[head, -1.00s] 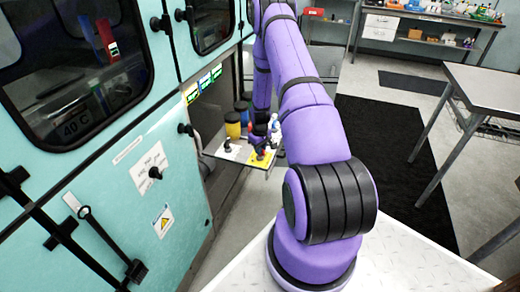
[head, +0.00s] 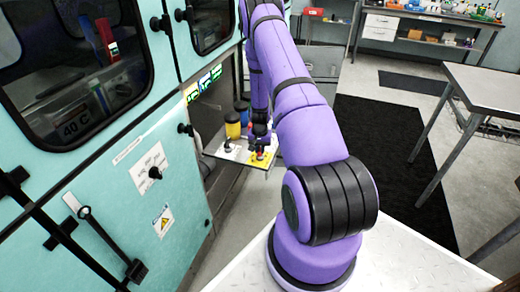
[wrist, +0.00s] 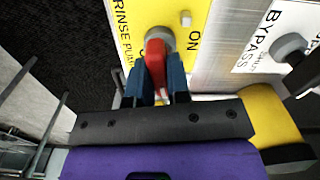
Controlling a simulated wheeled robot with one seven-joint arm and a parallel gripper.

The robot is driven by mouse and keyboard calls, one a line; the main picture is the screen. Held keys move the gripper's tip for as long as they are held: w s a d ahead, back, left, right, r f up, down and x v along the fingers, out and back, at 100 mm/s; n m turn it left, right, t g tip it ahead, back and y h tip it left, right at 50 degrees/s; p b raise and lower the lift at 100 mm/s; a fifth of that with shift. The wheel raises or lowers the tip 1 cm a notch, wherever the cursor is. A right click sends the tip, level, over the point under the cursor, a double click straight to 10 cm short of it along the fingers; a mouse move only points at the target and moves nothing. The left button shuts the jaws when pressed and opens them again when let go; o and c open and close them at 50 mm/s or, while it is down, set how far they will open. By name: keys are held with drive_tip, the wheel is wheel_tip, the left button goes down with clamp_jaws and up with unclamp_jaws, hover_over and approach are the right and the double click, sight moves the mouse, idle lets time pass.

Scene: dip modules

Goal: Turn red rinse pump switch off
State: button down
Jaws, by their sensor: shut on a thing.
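The red rinse pump switch (wrist: 156,62) has a red lever on a grey round base, mounted on a yellow plate (wrist: 190,20) marked "RINSE PUMP". The word "ON" shows to the right of the lever; lettering on the other side is partly hidden. My gripper (wrist: 162,82) has its two blue fingers on either side of the red lever, shut on it. In the head view the yellow plate (head: 264,154) is at the right end of the small panel, and my gripper (head: 259,136) is over it. The fingertips are too small to make out there.
A white "BYPASS" plate with a black-grey knob (wrist: 290,47) sits beside the yellow plate. Yellow (head: 233,125) and blue containers stand behind the panel. The teal machine (head: 120,170) is close on the left. A steel table (head: 485,95) stands at the right, with open floor between.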

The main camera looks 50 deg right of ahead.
sight(260, 148)
drive_tip(key=shift+m, duration=1.1)
drive_tip(key=c, duration=1.1)
unclamp_jaws()
wheel_tip(260, 148, up, 11)
drive_tip(key=shift+f, duration=0.1)
